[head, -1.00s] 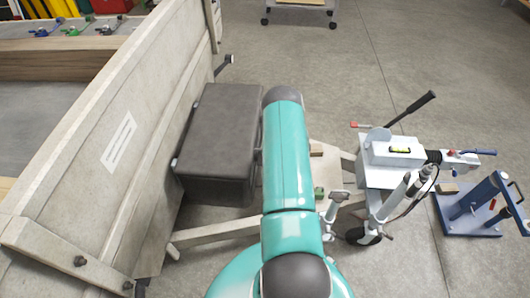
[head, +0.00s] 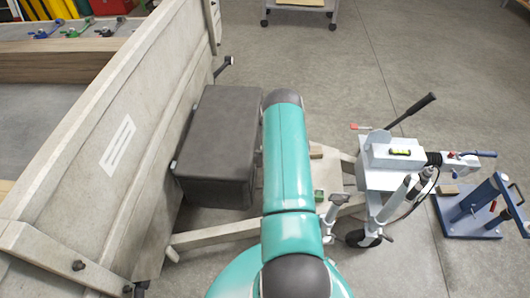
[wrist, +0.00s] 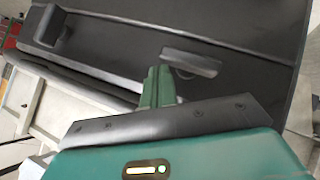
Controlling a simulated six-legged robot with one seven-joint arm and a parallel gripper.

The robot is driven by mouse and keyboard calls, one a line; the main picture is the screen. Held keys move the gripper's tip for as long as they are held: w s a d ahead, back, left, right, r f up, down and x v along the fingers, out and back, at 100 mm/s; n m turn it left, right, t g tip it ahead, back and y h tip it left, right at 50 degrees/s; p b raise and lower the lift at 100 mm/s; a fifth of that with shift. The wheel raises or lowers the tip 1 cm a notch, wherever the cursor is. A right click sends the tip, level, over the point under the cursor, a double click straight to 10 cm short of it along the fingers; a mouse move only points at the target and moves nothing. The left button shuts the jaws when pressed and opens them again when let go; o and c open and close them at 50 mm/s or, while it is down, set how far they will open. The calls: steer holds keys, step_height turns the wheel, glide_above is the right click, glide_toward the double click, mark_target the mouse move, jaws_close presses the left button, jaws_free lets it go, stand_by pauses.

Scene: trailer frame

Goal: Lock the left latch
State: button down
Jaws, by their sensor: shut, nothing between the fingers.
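A dark grey box (head: 215,145) sits against the trailer's front wall in the head view. In the wrist view the dark box (wrist: 235,32) fills the upper part. One grey latch (wrist: 192,63) lies just right of my gripper's fingertips, and a second latch-like part (wrist: 50,25) is near the upper left. I cannot tell which of them is the left latch, or whether either is locked. My gripper (wrist: 160,73) is shut and empty, its green fingers close to the nearer latch; contact is unclear. In the head view my arm hides the gripper.
The pale trailer wall (head: 125,150) rises left of the box. A white drawbar unit with a jockey wheel (head: 392,160) and a black lever stands to the right. A blue stand (head: 470,205) is farther right.

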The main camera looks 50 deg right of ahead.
steer(key=shift+r, duration=0.1)
steer(key=s+a+r+n+t+h, duration=0.1)
steer(key=s+a+r+t, duration=0.15)
steer(key=s, duration=0.45)
steer(key=s+a+r+n+t+h, duration=0.1)
steer(key=s+a+r+n+h, duration=0.2)
steer(key=s, duration=0.4)
steer(key=w+r+m+g+h, duration=0.15)
steer(key=w+r+m, duration=0.25)
steer(key=w+r, duration=0.8)
steer(key=w+a+r+m+g, duration=0.1)
steer(key=a+r, duration=0.1)
steer(key=r, duration=0.5)
steer(key=w+a+r+m+g+h, duration=0.1)
steer(key=w+a+r+m, duration=0.1)
steer(key=r, duration=0.5)
steer(key=shift+a+r, duration=0.2)
steer(key=shift+a, duration=0.4)
